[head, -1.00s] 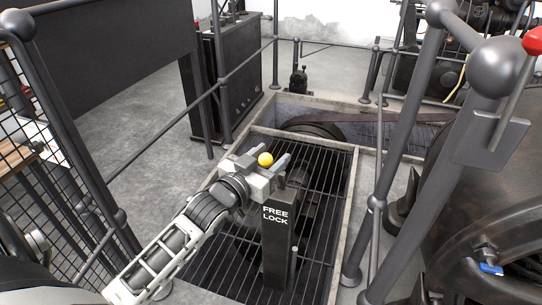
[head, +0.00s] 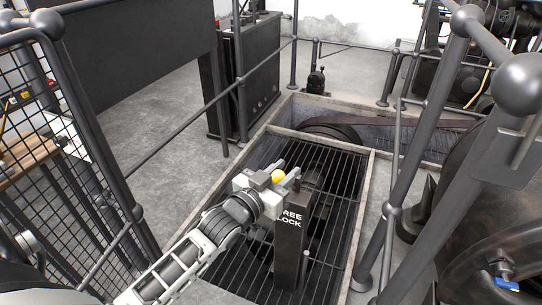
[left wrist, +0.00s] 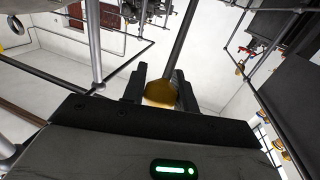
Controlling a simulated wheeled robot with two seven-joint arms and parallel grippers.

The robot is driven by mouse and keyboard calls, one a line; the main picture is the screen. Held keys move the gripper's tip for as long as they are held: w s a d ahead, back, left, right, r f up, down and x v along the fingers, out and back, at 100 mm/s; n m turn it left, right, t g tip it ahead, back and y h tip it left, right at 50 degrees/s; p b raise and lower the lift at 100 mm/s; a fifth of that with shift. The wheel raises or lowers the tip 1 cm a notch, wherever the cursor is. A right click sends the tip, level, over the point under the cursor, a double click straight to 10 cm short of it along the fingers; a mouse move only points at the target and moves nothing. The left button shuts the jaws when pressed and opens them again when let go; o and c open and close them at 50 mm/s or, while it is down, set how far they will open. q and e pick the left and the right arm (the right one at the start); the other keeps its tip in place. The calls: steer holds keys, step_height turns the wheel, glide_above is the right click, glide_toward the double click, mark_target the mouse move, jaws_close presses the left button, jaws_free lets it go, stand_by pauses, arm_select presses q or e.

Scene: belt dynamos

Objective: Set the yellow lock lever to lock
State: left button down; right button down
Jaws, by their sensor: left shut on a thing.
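The lock lever's yellow ball knob (head: 278,176) is beside the upper end of a dark post (head: 290,245) marked FREE above LOCK. My left gripper (head: 281,177) is shut on the knob, and its grey fingers lie on either side of it. In the left wrist view the knob (left wrist: 160,93) sits between the fingers, with a dark rod running up behind it. In the head view the gripper covers the start of the word FREE and hides most of the lever. I cannot tell the lever's exact setting. My right gripper is out of view.
The post stands over a barred floor grating (head: 335,185) with a pale frame. A railing (head: 395,180) and a large dark machine (head: 470,220) stand at the right. A mesh guard (head: 65,150) is at the left. A dark cabinet (head: 245,75) stands behind.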

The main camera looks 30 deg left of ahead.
arm_select(q)
steer(key=shift+s+d+f, duration=0.1)
steer(key=shift+s+f, duration=0.05)
steer(key=shift+s, duration=0.1)
steer(key=c, duration=1.1)
jaws_free()
steer(key=shift+s, duration=0.1)
steer(key=s+a, duration=0.2)
steer(key=s, duration=1.3)
steer(key=shift+s+p, duration=0.35)
steer(key=shift+p, duration=0.05)
